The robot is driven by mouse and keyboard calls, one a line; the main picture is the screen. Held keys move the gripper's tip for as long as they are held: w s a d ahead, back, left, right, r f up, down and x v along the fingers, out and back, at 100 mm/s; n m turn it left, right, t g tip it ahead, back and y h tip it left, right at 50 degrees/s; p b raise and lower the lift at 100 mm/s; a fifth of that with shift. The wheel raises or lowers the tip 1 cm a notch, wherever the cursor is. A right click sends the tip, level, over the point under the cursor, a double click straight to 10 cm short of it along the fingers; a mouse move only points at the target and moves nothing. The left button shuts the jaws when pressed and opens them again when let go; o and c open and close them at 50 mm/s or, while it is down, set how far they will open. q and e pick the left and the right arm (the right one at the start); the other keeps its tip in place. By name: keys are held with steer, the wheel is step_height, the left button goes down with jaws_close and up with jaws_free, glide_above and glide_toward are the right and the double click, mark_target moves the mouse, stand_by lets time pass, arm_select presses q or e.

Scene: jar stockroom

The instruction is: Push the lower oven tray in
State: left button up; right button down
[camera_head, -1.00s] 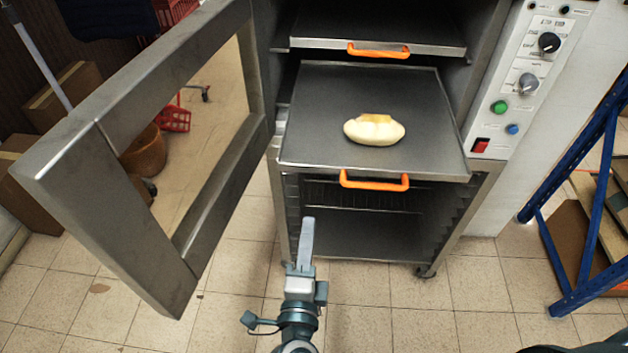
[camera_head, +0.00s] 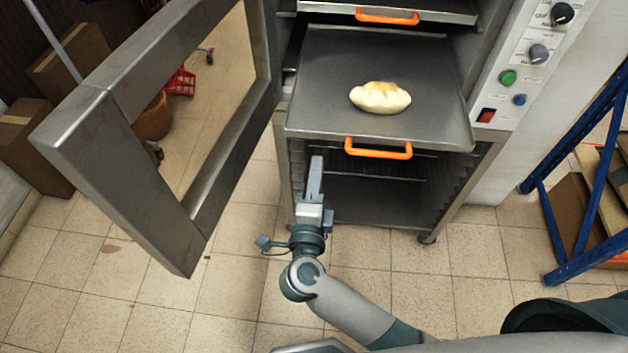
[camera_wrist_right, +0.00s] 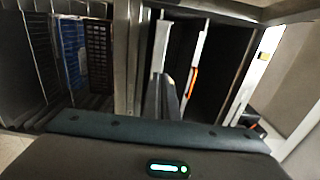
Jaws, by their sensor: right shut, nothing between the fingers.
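The lower oven tray (camera_head: 330,80) sticks out of the oven with a bread loaf (camera_head: 380,97) on it. Its orange handle (camera_head: 378,149) is on the front edge. The upper tray (camera_head: 440,8) sits above it, with its own orange handle (camera_head: 387,16). My right gripper (camera_head: 315,165) is shut and empty, just in front of the oven, below and left of the lower handle and apart from it in the picture. In the right wrist view the shut fingers (camera_wrist_right: 165,95) point toward the oven, with an orange handle (camera_wrist_right: 191,82) beyond them. My left gripper is not in view.
The oven door (camera_head: 95,150) stands wide open on the left. The control panel (camera_head: 530,60) is right of the trays. A blue rack (camera_head: 590,190) stands at far right, and cardboard boxes (camera_head: 35,150) at far left. The tiled floor in front is clear.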

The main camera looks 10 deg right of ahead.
steer(key=p+x, duration=0.1)
steer(key=x, duration=0.4)
steer(key=shift+w+d+r+p, duration=0.1)
steer(key=shift+w+p, duration=0.15)
steer(key=shift+p, duration=0.15)
steer(key=shift+w+d, duration=0.15)
steer(key=shift+w, duration=0.5)
steer(key=shift+w+d, duration=0.15)
steer(key=shift+w, duration=0.2)
glide_toward(330, 68)
steer(key=b+x, duration=0.1)
steer(key=x, duration=0.4)
steer(key=b+x, duration=0.1)
steer(key=x, duration=0.3)
steer(key=shift+w+f, duration=0.25)
steer(key=shift+w, duration=0.15)
steer(key=shift+d+r, duration=0.1)
steer(key=shift+r, duration=0.25)
